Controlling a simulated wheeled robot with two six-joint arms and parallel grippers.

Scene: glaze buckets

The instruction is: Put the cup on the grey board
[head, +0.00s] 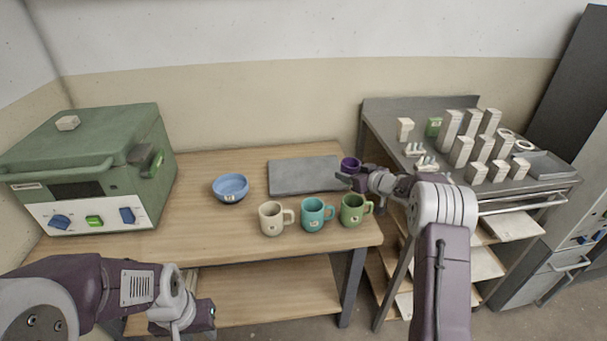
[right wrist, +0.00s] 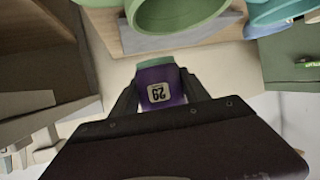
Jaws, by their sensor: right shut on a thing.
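A small purple cup (head: 350,163) is at the right end of the flat grey board (head: 300,175), near the back of the wooden table. My right gripper (head: 350,178) is shut on it. In the right wrist view the purple cup (right wrist: 162,86) sits between the fingers (right wrist: 160,100), with a label reading 29 upside down. I cannot tell whether the cup touches the table. The board's top is bare. My left gripper (head: 207,316) hangs empty in front of the table at the lower left; its finger opening is not clear.
Cream (head: 271,218), teal (head: 313,214) and green (head: 353,209) mugs stand in a row in front of the board. A blue bowl (head: 230,187) is left of it. A green kiln-like box (head: 90,170) fills the table's left. A metal cart (head: 440,165) with blocks stands right.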

